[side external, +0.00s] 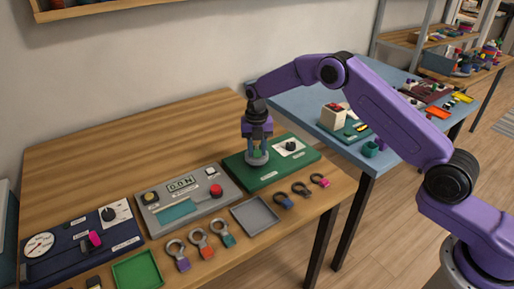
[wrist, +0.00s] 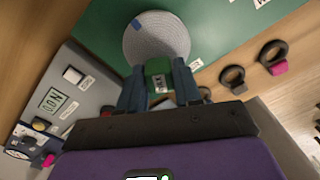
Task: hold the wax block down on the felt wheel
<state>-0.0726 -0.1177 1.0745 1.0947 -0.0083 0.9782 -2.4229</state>
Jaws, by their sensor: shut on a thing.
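My gripper (wrist: 157,68) is shut on the green wax block (wrist: 159,84), which carries a white label, with a dark finger on each side. The felt wheel (wrist: 156,36) is a grey disc with a blue mark near its rim, set on a green board (wrist: 90,22). In the wrist view the block overlaps the wheel's near edge. In the side view my gripper (side external: 258,149) points down over the felt wheel (side external: 257,161). The block is hard to make out there, and I cannot tell whether it touches the wheel.
The green board also bears a white card with a black knob (side external: 290,146). A grey panel (side external: 205,212) with a display and red button lies to the left. An empty grey tray (side external: 254,215) and several ringed tags (side external: 284,201) lie in front.

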